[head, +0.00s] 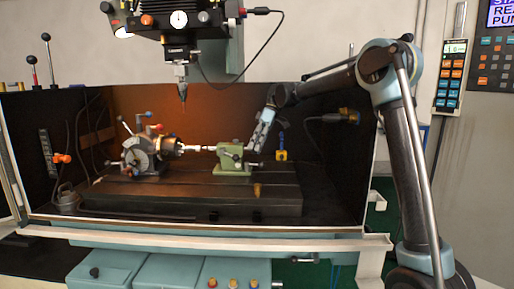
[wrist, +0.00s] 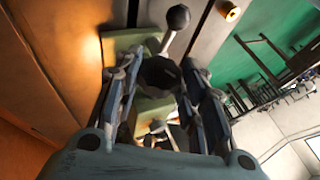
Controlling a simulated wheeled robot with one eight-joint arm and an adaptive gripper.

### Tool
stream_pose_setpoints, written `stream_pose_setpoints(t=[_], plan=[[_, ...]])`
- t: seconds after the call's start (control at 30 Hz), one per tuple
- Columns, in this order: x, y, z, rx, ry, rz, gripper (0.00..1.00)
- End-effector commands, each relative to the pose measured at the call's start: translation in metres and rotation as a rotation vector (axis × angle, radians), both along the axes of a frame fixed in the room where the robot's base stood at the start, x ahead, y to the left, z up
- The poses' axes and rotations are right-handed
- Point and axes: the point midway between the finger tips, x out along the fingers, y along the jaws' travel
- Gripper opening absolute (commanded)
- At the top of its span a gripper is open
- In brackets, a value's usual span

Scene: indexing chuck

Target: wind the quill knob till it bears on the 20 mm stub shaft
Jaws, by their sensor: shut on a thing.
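The green tailstock (head: 229,163) stands on the machine table, right of the indexing head (head: 138,156) and its chuck (head: 166,147). A thin bright stub shaft (head: 196,148) runs from the chuck toward the tailstock; whether the quill point touches it is too small to tell. My gripper (head: 256,146) reaches down from the right to the tailstock's right end. In the wrist view, the dark faceted quill knob (wrist: 160,74) sits between the two fingers of my gripper (wrist: 162,80), which is shut on it. The knob is hidden behind my gripper in the head view.
A lever with a black ball (wrist: 178,17) rises close beyond the knob. A brass-coloured piece (head: 257,190) is at the table's (head: 200,197) front right. The spindle (head: 182,80) hangs above the shaft. A yellow block (head: 281,154) is right of my gripper.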

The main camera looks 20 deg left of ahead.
Motion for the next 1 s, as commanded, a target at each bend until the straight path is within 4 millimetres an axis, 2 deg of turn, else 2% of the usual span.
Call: stream_pose_setpoints(t=[0.5,0.53,0.6,0.63,1.0], plan=[[0.003,0.0007,-0.0013,-0.005,0.016,-0.004,0.14],[0.003,0.0006,-0.0013,-0.005,0.016,-0.004,0.4],[0.0028,0.0007,-0.0013,-0.005,0.016,-0.004,0.56],[0.0026,0.0007,-0.0013,-0.005,0.016,-0.004,0.58],[0.0026,-0.0003,0.0014,-0.007,0.018,-0.002,0.58]])
